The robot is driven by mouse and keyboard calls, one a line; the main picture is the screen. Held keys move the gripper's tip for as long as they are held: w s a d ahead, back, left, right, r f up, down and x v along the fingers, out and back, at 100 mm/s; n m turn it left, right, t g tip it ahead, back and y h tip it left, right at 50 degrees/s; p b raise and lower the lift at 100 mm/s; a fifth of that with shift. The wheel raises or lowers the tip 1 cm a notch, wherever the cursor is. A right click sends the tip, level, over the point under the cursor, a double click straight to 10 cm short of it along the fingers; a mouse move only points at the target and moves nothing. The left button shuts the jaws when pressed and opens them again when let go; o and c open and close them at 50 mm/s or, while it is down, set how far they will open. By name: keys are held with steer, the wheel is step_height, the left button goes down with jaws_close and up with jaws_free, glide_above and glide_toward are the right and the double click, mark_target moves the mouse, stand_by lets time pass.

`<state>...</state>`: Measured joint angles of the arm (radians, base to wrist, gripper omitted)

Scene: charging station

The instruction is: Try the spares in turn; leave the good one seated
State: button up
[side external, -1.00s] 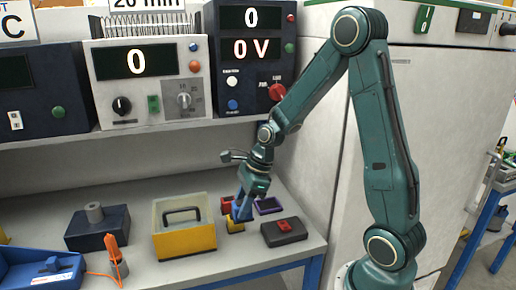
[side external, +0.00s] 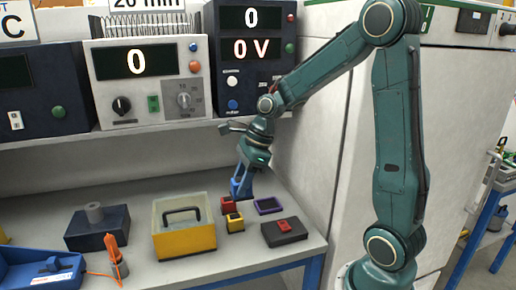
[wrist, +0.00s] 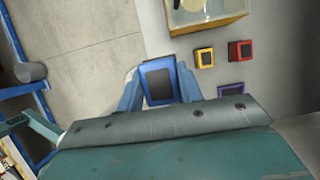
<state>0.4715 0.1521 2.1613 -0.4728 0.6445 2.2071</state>
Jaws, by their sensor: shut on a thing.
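My gripper (side external: 241,183) is shut on a blue block (wrist: 158,81) with a dark face, held between both fingers above the bench. In the side view the blue block (side external: 238,190) is partly hidden by the fingers. Below it stand a yellow block (side external: 235,224) and a red block (side external: 228,206), close together. The wrist view shows the yellow block (wrist: 205,57) and red block (wrist: 240,50) apart from the gripper. A low purple-rimmed piece (side external: 268,206) lies to their right. A dark box (side external: 284,234) with a red part on top is nearer the front edge.
A yellow bin (side external: 185,243) with a black handle stands left of the blocks. Farther left are a dark block with a grey cylinder (side external: 97,231), an orange-handled tool (side external: 114,255) and a blue case (side external: 40,272). Instruments (side external: 146,75) stand on the shelf above; one reads 0 V.

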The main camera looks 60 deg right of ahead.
steer(key=w+d+f, duration=0.1)
steer(key=d+f, duration=0.5)
steer(key=d, duration=0.5)
steer(key=w+d+f, duration=0.1)
steer(key=d+f, duration=0.5)
steer(key=d, duration=0.5)
steer(key=shift+w+d+f, duration=0.25)
steer(key=shift+w+d, duration=0.05)
steer(key=shift+w, duration=0.1)
steer(key=shift+f, duration=0.25)
steer(key=shift+f, duration=3)
